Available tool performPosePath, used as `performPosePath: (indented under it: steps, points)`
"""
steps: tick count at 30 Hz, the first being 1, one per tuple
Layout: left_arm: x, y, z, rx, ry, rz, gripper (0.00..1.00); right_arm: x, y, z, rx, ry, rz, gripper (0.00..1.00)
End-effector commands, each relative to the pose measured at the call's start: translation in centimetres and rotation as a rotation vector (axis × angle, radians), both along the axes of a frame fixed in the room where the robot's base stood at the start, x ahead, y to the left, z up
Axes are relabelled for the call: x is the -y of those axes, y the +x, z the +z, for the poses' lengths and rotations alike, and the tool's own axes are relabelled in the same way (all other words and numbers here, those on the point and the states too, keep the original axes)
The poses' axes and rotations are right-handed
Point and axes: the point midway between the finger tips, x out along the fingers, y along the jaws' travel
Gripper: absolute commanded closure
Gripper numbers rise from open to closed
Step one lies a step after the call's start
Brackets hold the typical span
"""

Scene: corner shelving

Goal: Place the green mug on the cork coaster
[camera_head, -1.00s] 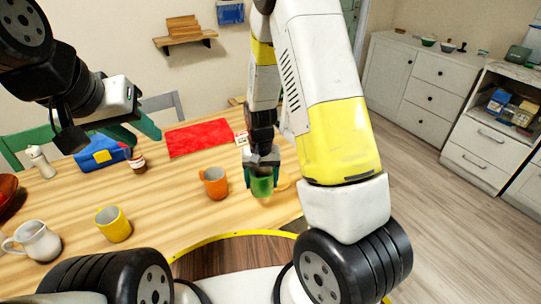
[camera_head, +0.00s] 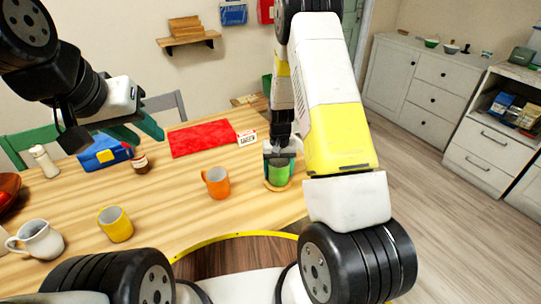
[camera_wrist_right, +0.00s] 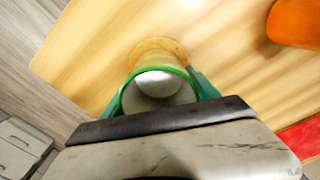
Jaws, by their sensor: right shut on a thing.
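The green mug (camera_head: 279,175) is upright between the fingers of my right gripper (camera_head: 280,163), which is shut on it. In the right wrist view I look into the mug's pale inside (camera_wrist_right: 158,88) from above. The round cork coaster (camera_head: 268,186) is mostly hidden behind and below the mug; its far part (camera_wrist_right: 158,47) shows past the mug's rim in the wrist view. I cannot tell whether the mug's base touches the coaster. My left gripper (camera_head: 147,136) is empty, raised above the table's far left, with its fingers apart.
An orange mug (camera_head: 216,182) stands just left of the green one.

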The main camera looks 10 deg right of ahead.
Motion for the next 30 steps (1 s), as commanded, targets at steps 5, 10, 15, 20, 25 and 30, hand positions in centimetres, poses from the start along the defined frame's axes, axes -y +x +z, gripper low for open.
performPosePath:
  steps: [5, 10, 15, 20, 25, 30]
  points:
    - [0.0, 0.0, 0.0, 0.000, 0.000, 0.000, 0.65, 0.0, 0.1, 0.1, 0.002, 0.001, 0.000, 0.91]
    - [0.0, 0.0, 0.0, 0.000, 0.000, 0.000, 0.65, 0.0, 0.0, -0.3, 0.001, 0.000, 0.000, 0.91]
    - [0.0, 0.0, 0.0, 0.000, 0.000, 0.000, 0.65, 0.0, 0.0, -0.2, 0.001, 0.000, 0.000, 0.09]
    - [0.0, 0.0, 0.0, 0.000, 0.000, 0.000, 0.65, 0.0, 0.0, -0.2, 0.001, 0.000, 0.000, 0.09]
    - [0.0, 0.0, 0.0, 0.000, 0.000, 0.000, 0.65, 0.0, 0.1, 0.2, 0.003, 0.000, 0.000, 0.09]
    - [0.0, 0.0, 0.0, 0.000, 0.000, 0.000, 0.65, 0.0, 0.2, 2.8, 0.007, 0.000, 0.000, 0.09]
